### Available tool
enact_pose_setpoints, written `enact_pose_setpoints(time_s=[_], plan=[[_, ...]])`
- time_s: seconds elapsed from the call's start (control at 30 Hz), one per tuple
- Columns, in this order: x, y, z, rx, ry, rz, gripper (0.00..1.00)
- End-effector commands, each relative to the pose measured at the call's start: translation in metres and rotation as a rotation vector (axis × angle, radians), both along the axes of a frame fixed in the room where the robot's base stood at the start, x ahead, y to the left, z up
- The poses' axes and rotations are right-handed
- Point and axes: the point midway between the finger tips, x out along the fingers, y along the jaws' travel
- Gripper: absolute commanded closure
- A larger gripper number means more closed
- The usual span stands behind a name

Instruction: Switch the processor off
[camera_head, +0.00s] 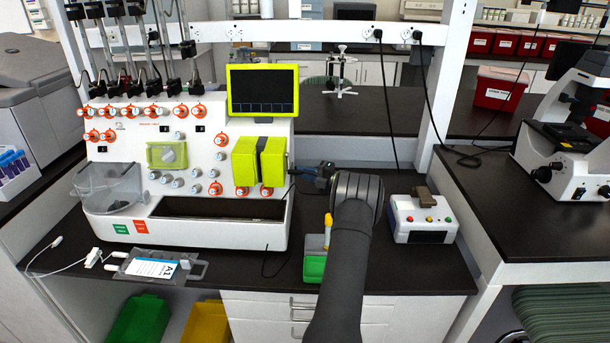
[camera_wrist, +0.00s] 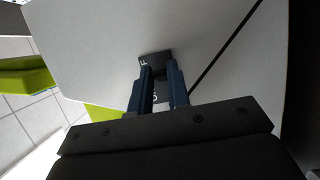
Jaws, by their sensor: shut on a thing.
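The processor (camera_head: 200,232) is a white machine with orange-ringed knobs, a dark screen in a lime frame and a lime block on its right front. Its white side panel (camera_wrist: 85,40) fills much of the wrist view. A small black power switch (camera_wrist: 153,58) with white lettering, an "F" legible, sits on that panel. My gripper (camera_wrist: 161,76) has its blue fingers at the switch, shut on it. In the head view my gripper (camera_head: 308,171) reaches the processor's right side, just right of the lime block; the switch is hidden there.
A thin black cable (camera_wrist: 222,50) runs close to the fingers' right in the wrist view. A white box with coloured buttons (camera_head: 422,220) stands right of my arm.

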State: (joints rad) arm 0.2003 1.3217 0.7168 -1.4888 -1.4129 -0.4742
Motion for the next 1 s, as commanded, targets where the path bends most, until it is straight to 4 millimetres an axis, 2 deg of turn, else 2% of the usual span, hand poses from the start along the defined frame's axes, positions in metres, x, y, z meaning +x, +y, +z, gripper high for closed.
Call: enact_pose_setpoints(time_s=[0.43, 0.47, 0.57, 0.87, 1.0], plan=[[0.001, 0.001, 0.001, -0.001, -0.001, 0.028, 1.00], [0.001, 0.001, 0.001, -0.001, -0.001, 0.028, 0.80], [0.001, 0.001, 0.001, -0.001, -0.001, 0.028, 0.62], [0.001, -0.001, 0.000, -0.001, 0.000, 0.027, 0.62], [-0.003, -0.013, 0.001, -0.001, 0.000, 0.025, 0.62]])
